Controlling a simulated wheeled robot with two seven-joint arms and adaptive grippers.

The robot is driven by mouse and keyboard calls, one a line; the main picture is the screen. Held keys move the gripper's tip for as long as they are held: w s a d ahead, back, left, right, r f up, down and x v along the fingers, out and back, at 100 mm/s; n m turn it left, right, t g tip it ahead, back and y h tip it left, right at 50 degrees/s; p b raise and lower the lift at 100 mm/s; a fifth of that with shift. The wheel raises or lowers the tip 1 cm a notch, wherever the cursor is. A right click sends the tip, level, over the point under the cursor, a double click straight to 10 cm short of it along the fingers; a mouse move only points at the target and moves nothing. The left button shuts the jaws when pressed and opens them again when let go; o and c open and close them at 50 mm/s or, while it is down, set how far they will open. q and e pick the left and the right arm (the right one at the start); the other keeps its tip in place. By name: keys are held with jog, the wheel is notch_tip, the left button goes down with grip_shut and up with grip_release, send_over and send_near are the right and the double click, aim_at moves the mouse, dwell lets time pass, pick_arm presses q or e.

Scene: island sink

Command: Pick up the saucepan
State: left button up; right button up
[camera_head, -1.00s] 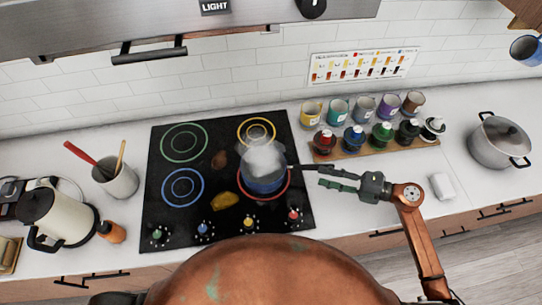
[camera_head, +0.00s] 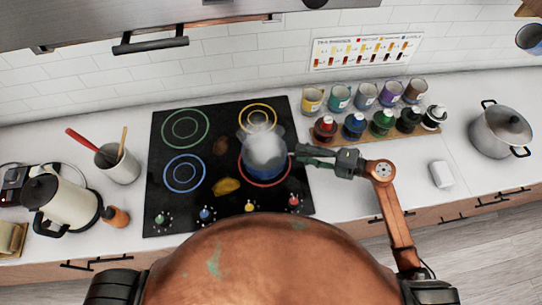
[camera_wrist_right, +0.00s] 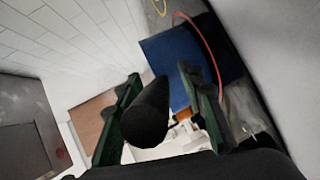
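The saucepan (camera_head: 262,170) is blue and stands on the red-ringed burner at the front right of the black cooktop. White steam over it hides much of its inside. My right gripper (camera_head: 299,154) is just right of the pan, at its handle. In the right wrist view the pan's blue side (camera_wrist_right: 170,58) lies beyond the fingers. The black handle (camera_wrist_right: 150,115) points toward the camera between the two green fingers of my right gripper (camera_wrist_right: 165,90). Gaps show on both sides, so the gripper looks open around the handle. My left gripper is not in view.
The cooktop (camera_head: 160,205) has knobs along its front. A rack (camera_head: 340,143) of several bottles stands close behind my right gripper, with cups behind it. A grey pot (camera_head: 499,132) stands far right, a white block (camera_head: 442,174) nearer. A kettle (camera_head: 65,203) and utensil crock (camera_head: 119,167) stand left.

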jog(key=shift+c, duration=0.2)
grip_shut()
dwell(0.6)
jog(key=shift+r, duration=0.1)
